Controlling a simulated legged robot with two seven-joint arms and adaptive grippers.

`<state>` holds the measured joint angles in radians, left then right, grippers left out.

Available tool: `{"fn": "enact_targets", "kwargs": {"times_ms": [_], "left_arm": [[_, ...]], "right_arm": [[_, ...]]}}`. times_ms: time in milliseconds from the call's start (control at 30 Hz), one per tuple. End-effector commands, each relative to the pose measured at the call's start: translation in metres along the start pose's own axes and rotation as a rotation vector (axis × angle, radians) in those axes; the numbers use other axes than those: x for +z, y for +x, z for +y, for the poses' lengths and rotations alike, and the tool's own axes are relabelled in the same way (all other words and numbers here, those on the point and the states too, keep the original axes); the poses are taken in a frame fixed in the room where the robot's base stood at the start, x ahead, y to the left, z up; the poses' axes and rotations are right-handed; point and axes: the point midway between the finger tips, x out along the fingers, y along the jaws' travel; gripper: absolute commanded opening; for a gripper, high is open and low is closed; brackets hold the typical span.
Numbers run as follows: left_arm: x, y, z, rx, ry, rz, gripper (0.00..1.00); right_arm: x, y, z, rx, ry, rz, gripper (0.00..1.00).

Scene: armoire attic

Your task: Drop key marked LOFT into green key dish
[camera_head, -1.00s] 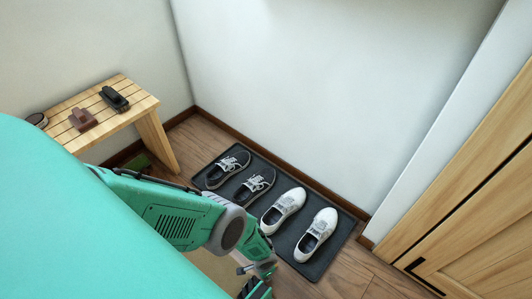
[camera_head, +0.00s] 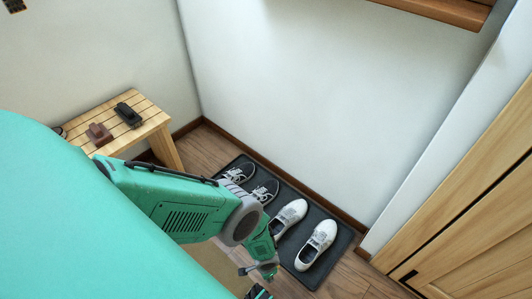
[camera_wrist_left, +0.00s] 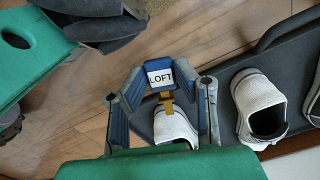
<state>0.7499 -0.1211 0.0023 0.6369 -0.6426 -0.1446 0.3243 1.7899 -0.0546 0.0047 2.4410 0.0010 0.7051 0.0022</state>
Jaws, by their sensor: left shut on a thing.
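The key marked LOFT (camera_wrist_left: 160,76) shows in the left wrist view as a blue head with a white label and a brass-coloured shank below it. My left gripper (camera_wrist_left: 162,92) is shut on it, with dark blue fingers on both sides. In the head view my left arm reaches down over the shoe mat, and its gripper (camera_head: 260,292) is cut off by the bottom edge. The key cannot be made out there. The green key dish is in neither view. My right gripper is not in view.
A dark mat (camera_head: 338,262) with white shoes (camera_head: 317,244) and dark sneakers (camera_head: 264,191) lies along the wall. A slatted wooden bench (camera_head: 150,112) holds two small brushes. A wooden shelf (camera_head: 440,10) is at the upper right, a wooden door (camera_head: 470,220) at right.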

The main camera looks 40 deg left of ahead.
Motion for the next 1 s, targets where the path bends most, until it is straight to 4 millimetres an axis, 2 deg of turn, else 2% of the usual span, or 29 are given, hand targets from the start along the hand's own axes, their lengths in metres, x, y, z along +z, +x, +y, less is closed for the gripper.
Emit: {"fn": "enact_targets", "kwargs": {"times_ms": [100,467,633,767,867,1000], "left_arm": [[0.0,-0.008,0.0,0.0,0.001,0.0,0.0],[-0.001,-0.009,-0.001,-0.001,0.0,0.0,0.0],[-0.018,-0.022,-0.015,-0.01,-0.018,0.002,0.0],[-0.049,-0.052,-0.042,-0.023,-0.055,0.001,0.0],[-0.079,-0.086,-0.063,-0.028,-0.093,-0.001,0.0],[-0.116,-0.141,-0.085,-0.027,-0.143,-0.001,0.0]], "right_arm": [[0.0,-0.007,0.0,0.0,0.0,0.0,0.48],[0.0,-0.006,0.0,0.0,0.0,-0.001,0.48],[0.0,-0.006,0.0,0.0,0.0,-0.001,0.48],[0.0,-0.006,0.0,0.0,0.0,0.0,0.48],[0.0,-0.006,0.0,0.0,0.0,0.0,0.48],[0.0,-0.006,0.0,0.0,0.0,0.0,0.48]]}}
